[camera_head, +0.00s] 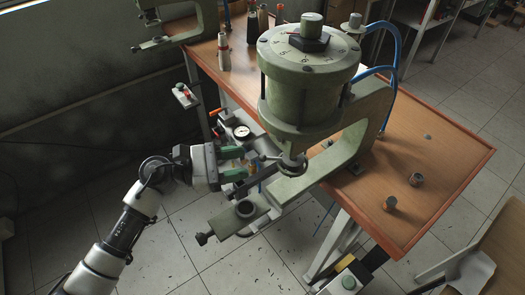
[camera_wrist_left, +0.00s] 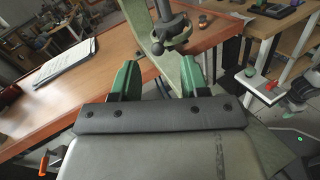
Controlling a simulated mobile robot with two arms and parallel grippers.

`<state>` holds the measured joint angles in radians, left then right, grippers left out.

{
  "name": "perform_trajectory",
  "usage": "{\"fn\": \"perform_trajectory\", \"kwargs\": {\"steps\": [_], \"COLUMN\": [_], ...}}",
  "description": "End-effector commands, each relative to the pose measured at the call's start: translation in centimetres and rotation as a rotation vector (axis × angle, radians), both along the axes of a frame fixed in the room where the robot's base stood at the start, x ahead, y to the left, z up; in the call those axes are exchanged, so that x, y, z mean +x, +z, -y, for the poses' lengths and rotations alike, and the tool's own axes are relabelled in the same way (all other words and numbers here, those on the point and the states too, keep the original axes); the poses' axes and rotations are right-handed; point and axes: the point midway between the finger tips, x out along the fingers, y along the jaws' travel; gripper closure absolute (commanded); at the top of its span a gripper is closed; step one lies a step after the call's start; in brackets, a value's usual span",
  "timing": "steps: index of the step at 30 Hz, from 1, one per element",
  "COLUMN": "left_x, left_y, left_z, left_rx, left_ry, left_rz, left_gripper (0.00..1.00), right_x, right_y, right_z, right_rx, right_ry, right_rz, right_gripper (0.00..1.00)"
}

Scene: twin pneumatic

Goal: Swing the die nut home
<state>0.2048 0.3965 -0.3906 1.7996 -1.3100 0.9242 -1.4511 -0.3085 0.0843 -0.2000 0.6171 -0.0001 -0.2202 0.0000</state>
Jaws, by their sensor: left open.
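The green pneumatic press (camera_head: 300,90) stands on the wooden bench. Under its cylinder, a dark ring-shaped part (camera_head: 292,166), which looks like the die nut, surrounds the ram. A dark bar runs from near it to the lower left. The ring and a dark knob also show beyond my fingers in the wrist view (camera_wrist_left: 178,42). My left gripper (camera_head: 250,163) is just left of the ram. In the wrist view its green fingers (camera_wrist_left: 160,80) are spread, with nothing clearly between them. I cannot tell whether they touch the bar. My right gripper is not in view.
Bottles (camera_head: 224,52) stand at the back of the bench (camera_head: 430,165). Blue hoses loop behind the press.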

Motion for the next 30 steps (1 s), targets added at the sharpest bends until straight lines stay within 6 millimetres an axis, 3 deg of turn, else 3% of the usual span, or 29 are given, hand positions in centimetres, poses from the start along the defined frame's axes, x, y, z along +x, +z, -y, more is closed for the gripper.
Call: {"fn": "perform_trajectory", "kwargs": {"steps": [3, 9, 21, 23, 30], "left_x": [0.5, 1.1, 1.3, 1.3, 1.3], "left_y": [0.5, 0.2, -0.1, -0.1, -0.1], "left_z": [2.4, 5.0, 5.8, 5.8, 5.8], "left_rx": [-0.004, -0.003, 0.0, 0.0, -0.001], "left_ry": [0.001, 0.002, 0.003, 0.003, 0.003], "left_rz": [-0.003, -0.004, -0.004, -0.004, -0.004], "left_gripper": [0.55, 0.55, 0.55, 0.61, 0.98], "right_x": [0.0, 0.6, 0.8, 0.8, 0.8], "right_y": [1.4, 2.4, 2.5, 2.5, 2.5], "right_z": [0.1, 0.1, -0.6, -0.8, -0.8], "right_rx": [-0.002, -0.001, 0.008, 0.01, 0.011], "right_ry": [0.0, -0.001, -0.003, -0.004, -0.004], "right_rz": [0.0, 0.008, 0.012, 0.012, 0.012], "right_gripper": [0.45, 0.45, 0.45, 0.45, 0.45]}}
